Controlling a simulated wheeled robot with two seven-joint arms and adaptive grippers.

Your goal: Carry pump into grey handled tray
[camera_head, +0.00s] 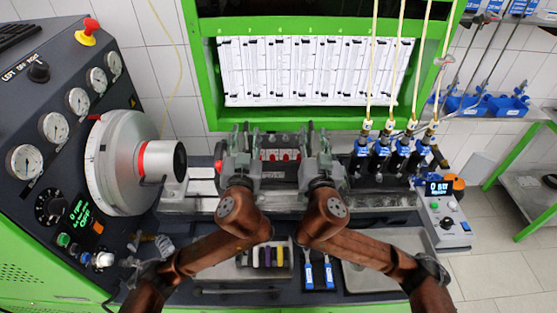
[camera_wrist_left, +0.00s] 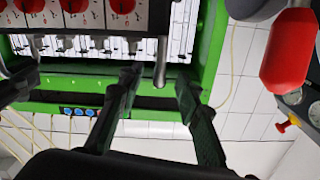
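The pump (camera_head: 281,156), a grey block with red round parts, sits on the bench bed between my two grippers. Its red discs on pale plates (camera_wrist_left: 98,12) fill the top left of the left wrist view. My left gripper (camera_head: 246,133) is at the pump's left end, fingers apart. In the left wrist view, the left fingertips (camera_wrist_left: 158,82) stand apart with a metal rod near the gap. My right gripper (camera_head: 317,131) is at the pump's right end, fingers seemingly apart; contact is unclear. A grey tray (camera_head: 428,243) lies at front right, partly hidden by my right arm; its handles are unclear.
Several blue-topped injectors (camera_head: 395,155) with yellow lines stand right of the pump. A large grey drive wheel (camera_head: 118,165) stands at left. A holder with coloured pieces (camera_head: 282,272) and blue-handled tools (camera_head: 318,275) lie in front. A control box (camera_head: 443,215) is at right.

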